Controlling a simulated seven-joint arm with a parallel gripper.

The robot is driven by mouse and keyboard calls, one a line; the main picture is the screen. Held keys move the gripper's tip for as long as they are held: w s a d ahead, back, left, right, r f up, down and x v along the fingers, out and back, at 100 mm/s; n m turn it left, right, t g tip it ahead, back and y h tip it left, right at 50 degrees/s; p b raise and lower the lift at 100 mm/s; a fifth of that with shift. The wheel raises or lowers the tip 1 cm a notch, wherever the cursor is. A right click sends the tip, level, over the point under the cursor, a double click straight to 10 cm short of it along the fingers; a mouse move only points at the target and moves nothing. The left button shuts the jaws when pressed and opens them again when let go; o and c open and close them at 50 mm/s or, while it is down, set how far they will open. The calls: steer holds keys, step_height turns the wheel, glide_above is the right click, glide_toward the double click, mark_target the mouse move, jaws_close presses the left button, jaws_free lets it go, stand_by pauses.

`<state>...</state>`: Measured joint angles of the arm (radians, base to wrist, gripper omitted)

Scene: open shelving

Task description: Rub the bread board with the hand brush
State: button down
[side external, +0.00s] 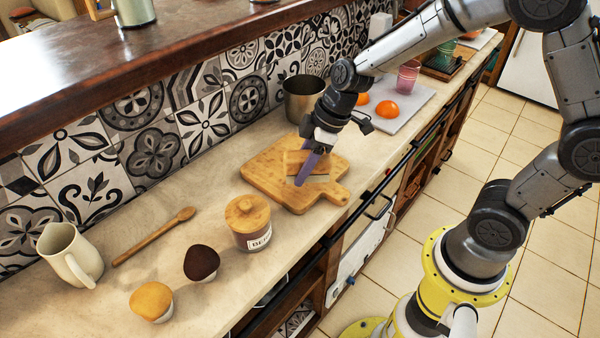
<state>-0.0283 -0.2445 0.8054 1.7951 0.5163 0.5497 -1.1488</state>
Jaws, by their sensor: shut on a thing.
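The bread board (264,173) is a light wooden board with a handle toward the lower right, lying flat on the counter. The hand brush (295,160) has a wooden body with a pale lower edge and is over the middle of the board. My gripper (306,168) points down over the board and is shut on the brush. One purple finger shows in front of the brush and hides part of it. I cannot tell whether the brush touches the board.
A metal pot (304,98) stands just behind the board. A lidded jar (249,222) stands to its left front.

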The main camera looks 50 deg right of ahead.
mark_target(300, 153)
steer(key=shift+r, duration=2.3)
